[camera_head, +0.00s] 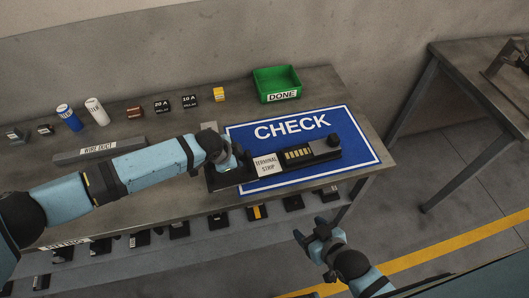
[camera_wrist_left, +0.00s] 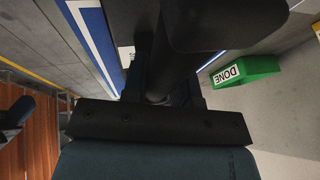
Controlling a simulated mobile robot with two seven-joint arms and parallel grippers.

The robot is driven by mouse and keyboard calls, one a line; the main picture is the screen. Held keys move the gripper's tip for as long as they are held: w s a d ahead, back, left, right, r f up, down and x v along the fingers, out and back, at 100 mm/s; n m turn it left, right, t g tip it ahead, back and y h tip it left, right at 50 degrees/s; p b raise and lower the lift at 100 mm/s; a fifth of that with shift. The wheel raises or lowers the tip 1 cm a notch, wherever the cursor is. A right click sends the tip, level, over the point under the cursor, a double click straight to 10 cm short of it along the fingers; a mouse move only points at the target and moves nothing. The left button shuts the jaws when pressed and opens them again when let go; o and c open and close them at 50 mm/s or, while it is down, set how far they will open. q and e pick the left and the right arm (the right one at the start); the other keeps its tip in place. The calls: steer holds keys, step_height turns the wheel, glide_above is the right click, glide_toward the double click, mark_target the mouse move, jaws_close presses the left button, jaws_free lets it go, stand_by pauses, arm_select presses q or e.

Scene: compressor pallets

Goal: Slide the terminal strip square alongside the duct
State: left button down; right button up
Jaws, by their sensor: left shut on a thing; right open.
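The terminal strip (camera_head: 299,154) is a long black block with a white label and a row of yellowish contacts. It lies tilted across the blue CHECK mat (camera_head: 352,165), its left end at the mat's left edge. My left gripper (camera_head: 226,172) is shut on that left end, partly hidden by my wrist. In the left wrist view my dark gripper hides most of the strip. The wire duct (camera_head: 98,149) is a grey labelled bar on the table at left, well apart from the strip. My right gripper (camera_head: 312,237) is open and empty, in front of the table edge.
A green DONE bin (camera_head: 277,84) stands behind the mat; it also shows in the left wrist view (camera_wrist_left: 246,70). Several small parts, including a blue can (camera_head: 68,117) and relays, line the table's back. A lower shelf holds dark parts. Another table (camera_head: 475,85) stands at right.

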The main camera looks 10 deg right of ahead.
arm_select(q)
steer(key=a, duration=0.3)
steer(key=a+p, duration=0.1)
steer(key=a, duration=0.2)
steer(key=a+p, duration=0.1)
steer(key=a, duration=0.1)
steer(key=shift+w+a+f, duration=0.1)
steer(key=shift+w+a, duration=0.2)
steer(key=shift+a, duration=0.1)
steer(key=shift+w+a+f+p, duration=0.15)
steer(key=shift+a+p, duration=0.1)
steer(key=shift+a, duration=1.35)
steer(key=shift+w+a+p, duration=0.1)
steer(key=shift+a+p, duration=0.15)
steer(key=shift+a, duration=1.35)
steer(key=c, duration=0.8)
jaws_free()
steer(key=shift+d, duration=0.1)
steer(key=shift+r, duration=0.2)
steer(key=shift+r, duration=0.35)
steer(key=v, duration=1.1)
steer(key=shift+a, duration=0.2)
steer(key=shift+s, duration=0.1)
